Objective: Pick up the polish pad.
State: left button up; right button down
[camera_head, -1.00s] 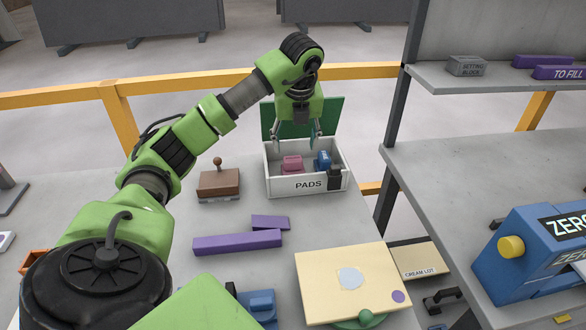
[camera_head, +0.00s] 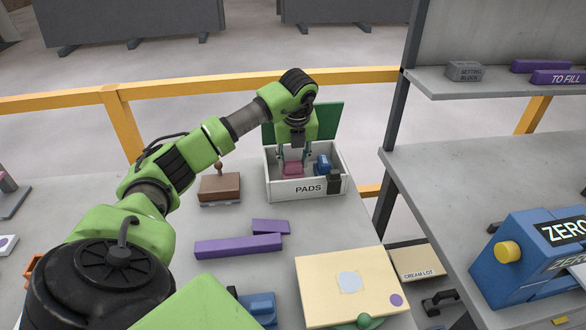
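An open white box labelled PADS (camera_head: 308,190) stands at the back of the slab, its green lid raised behind. In it lie a pink pad (camera_head: 293,170) on the left and a blue pad (camera_head: 322,165) on the right. No label on either is readable, so I cannot tell by name which is the polish pad. My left gripper (camera_head: 294,157) points down into the box, with its fingers apart on either side of the pink pad's top. Whether the fingers touch the pad is too small to tell. My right gripper is not in view.
A black block (camera_head: 334,183) is at the box's front right corner. A brown block with a knob (camera_head: 220,187) stands left of the box. Purple bars (camera_head: 238,245) and a cream board (camera_head: 350,280) lie in front. A grey shelf (camera_head: 480,165) rises at the right.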

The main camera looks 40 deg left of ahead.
pick_arm(q)
jog(key=shift+c, duration=1)
jog(key=shift+w+r+b, duration=0.1)
jog(key=shift+r+b, duration=0.2)
jog(key=shift+r, duration=0.3)
jog(key=s+d+r, duration=0.8)
jog(key=s+r, duration=0.3)
jog(key=shift+d+r, duration=0.4)
